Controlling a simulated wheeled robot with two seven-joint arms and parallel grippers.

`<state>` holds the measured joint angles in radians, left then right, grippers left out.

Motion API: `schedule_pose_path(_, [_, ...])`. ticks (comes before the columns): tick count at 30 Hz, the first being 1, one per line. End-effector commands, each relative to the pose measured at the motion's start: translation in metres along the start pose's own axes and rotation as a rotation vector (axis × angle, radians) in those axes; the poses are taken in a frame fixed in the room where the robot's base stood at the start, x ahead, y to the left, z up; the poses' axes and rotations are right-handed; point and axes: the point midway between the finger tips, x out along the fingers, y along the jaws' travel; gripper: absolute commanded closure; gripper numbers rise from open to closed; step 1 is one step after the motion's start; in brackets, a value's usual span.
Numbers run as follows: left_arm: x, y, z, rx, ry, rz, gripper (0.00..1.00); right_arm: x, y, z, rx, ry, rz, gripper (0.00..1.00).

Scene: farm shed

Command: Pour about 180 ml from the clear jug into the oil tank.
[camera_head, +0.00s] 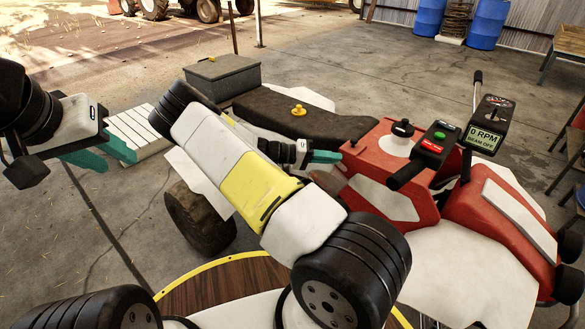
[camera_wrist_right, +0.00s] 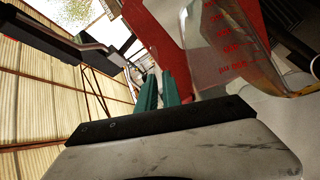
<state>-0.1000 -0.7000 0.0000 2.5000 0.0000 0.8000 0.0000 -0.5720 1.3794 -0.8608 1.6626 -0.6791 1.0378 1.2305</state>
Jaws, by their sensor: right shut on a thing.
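The clear jug (camera_wrist_right: 222,48) shows at the right of the right wrist view, with red scale marks and amber liquid low at its right side. It is close beside my right gripper (camera_wrist_right: 160,92), whose teal fingers are shut on it; the grip itself is partly hidden. In the head view my right gripper (camera_head: 325,156) is by the red machine's near side, and the jug cannot be made out there. My left gripper (camera_head: 104,153) is open and empty at the left. I cannot tell which part is the oil tank; my right arm covers part of the machine.
The red machine (camera_head: 492,215) has a black seat (camera_head: 330,125) with a yellow cap (camera_head: 299,109) on it. A black cap (camera_head: 402,127) sits on a white round part. A grey box (camera_head: 222,75) is behind the seat. Blue barrels (camera_head: 487,24) stand far back.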

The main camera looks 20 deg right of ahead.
Motion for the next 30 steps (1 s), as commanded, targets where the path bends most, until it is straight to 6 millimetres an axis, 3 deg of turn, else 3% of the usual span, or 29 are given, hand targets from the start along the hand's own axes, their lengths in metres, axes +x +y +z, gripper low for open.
schedule_pose_path(30, [0.0000, 0.0000, 0.0000, 0.000, 0.000, 0.000, 0.64, -0.0055, -0.0057, -0.0057, -0.056, 0.008, 0.051, 1.00])
